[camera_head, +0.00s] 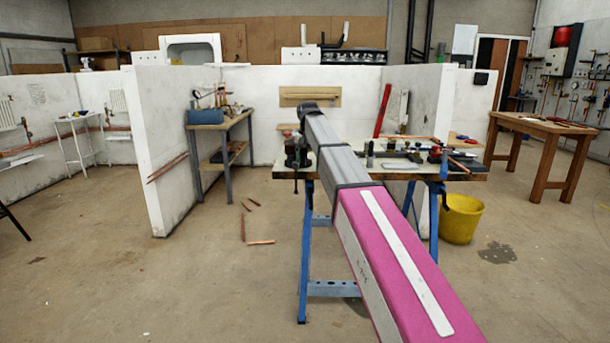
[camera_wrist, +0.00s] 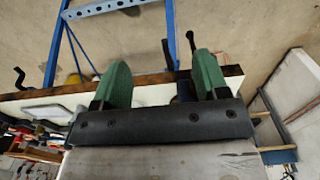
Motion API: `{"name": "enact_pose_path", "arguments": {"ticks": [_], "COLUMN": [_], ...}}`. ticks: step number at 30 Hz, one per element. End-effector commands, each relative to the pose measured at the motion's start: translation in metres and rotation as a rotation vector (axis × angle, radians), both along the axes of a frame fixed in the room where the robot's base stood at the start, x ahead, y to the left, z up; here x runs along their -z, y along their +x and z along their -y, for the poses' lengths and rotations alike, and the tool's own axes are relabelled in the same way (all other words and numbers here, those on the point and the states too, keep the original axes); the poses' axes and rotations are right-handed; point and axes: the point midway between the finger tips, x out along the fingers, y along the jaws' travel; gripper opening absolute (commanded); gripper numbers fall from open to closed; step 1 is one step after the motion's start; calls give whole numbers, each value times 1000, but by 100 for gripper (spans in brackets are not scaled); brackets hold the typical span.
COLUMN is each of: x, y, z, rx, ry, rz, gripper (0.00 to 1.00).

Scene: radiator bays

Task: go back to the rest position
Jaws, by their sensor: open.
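My gripper (camera_wrist: 159,62) shows in the wrist view with its two green fingers spread wide apart and nothing held between them. The edge of the workbench (camera_wrist: 150,92) runs behind the fingers; I cannot tell the exact gap to it. In the head view my arm reaches forward over the workbench (camera_head: 465,177), and its far end stands above the bench's left part. The fingers themselves are hidden by the arm there.
The workbench has blue trestle legs (camera_head: 305,255) and several tools on top. A yellow bucket (camera_head: 461,219) stands at its right. A wooden table (camera_head: 545,124) is farther right. White partition walls (camera_head: 178,145) stand left. Copper pipe pieces (camera_head: 261,242) lie on the otherwise open floor.

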Motion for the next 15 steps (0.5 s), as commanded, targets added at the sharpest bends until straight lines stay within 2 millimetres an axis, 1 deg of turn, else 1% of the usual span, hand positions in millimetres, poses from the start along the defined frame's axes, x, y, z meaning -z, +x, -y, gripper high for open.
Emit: {"name": "enact_pose_path", "arguments": {"ticks": [1, 5, 6, 8, 9, 11, 12, 14, 15], "x": [22, 81, 100, 126, 143, 167, 184, 207, 222], "y": [-12, -35, -43, -55, -64, -78, -88, -103, -114], "z": [9, 32, 40, 50, 58, 68, 75, 85, 92], "rx": [1, -1, -2, -4, -4, -5, -7, -8, -8], "ry": [-1, -1, -1, -1, 0, 0, 0, 0, 0], "rz": [-3, -4, -5, -4, -3, -3, -4, -4, -3], "gripper": [67, 67, 67, 67, 67, 67, 67, 67, 67]}}
